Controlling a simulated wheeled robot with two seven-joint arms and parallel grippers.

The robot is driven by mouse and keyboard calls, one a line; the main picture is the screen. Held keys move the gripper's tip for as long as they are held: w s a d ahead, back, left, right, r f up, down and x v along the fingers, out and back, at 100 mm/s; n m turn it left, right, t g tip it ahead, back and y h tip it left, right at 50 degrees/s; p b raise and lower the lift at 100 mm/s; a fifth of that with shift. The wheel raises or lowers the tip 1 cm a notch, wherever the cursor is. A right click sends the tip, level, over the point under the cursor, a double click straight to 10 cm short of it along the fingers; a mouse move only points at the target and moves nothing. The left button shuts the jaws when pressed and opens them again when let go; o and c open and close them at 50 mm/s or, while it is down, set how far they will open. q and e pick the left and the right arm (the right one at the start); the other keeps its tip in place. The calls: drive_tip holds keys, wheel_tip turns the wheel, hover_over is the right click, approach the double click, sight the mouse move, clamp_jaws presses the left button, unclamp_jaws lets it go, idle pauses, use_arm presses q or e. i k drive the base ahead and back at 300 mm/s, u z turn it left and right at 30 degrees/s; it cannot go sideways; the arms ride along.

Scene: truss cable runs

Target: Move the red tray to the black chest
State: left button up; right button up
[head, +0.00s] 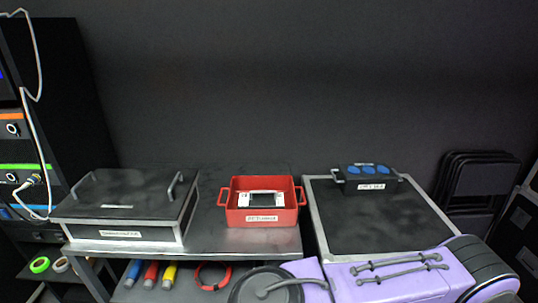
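The red tray (265,217) stands upright on a grey metal table, near its right end. It has a loop handle at each side, a white label on its front, and a white device with a dark screen (261,199) inside. The black chest (375,218), with pale metal edges, stands to the right of the table across a narrow gap. Its lower front is hidden behind lilac parts. Neither gripper can be made out in the head view, and nothing is holding the tray.
A black power box with blue sockets (367,178) sits at the chest's back edge; the rest of its top is clear. Folded black chairs (476,183) stand right.

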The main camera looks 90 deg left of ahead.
sight(386, 224)
drive_tip(key=u, duration=2.4)
